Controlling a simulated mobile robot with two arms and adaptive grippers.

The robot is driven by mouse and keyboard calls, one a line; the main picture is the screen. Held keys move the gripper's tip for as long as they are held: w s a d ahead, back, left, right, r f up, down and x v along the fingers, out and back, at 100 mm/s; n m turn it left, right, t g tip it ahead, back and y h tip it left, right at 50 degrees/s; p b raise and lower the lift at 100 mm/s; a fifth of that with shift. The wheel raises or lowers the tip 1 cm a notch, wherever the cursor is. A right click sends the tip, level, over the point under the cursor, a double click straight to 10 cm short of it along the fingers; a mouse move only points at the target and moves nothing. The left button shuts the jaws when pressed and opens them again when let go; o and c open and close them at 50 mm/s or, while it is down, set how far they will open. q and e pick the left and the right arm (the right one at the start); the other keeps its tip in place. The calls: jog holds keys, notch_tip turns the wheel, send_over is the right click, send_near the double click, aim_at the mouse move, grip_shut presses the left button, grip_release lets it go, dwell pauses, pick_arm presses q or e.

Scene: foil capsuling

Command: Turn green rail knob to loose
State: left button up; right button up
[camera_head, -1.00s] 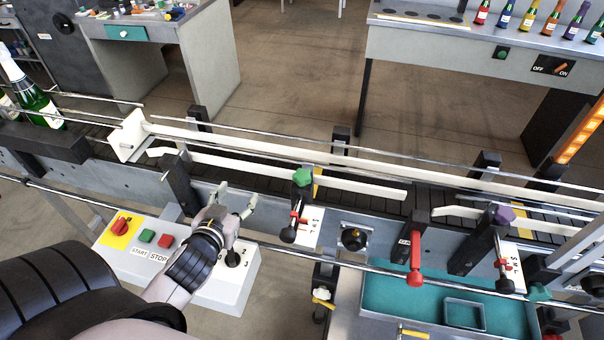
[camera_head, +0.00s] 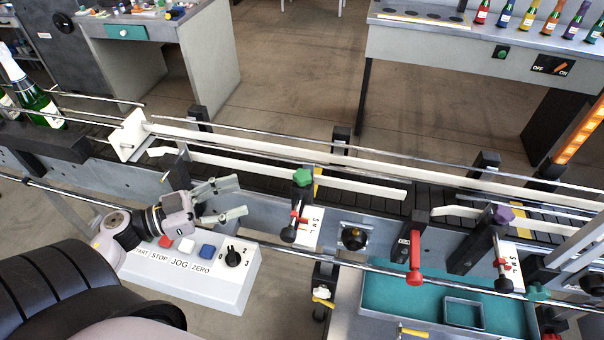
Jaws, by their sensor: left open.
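The green rail knob (camera_head: 302,177) sits on top of a black post at the conveyor's near rail, above a white scale plate (camera_head: 315,226) with letters and a red pointer. My left gripper (camera_head: 242,198) is to the left of the green knob, with its two fingers spread and pointing right toward it. The gripper is empty and apart from the knob. My right gripper is not in view.
A control box (camera_head: 222,276) with buttons and a black dial lies below my left arm. A purple knob (camera_head: 503,214) and a red lever (camera_head: 415,262) stand farther right. A metal bar (camera_head: 400,276) runs along the front. Green bottles (camera_head: 40,104) stand at the left.

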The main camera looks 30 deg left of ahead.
aim_at(302, 174)
pick_arm(q)
jog(key=p+x, duration=0.4)
jog(key=x, duration=1.1)
jog(key=shift+w+a+r, duration=0.1)
jog(key=shift+r, duration=0.05)
jog(key=shift+w+d, duration=0.3)
jog(key=shift+w, duration=0.1)
jog(key=shift+c, duration=0.5)
jog(key=c, duration=1.1)
jog(key=shift+p, duration=0.4)
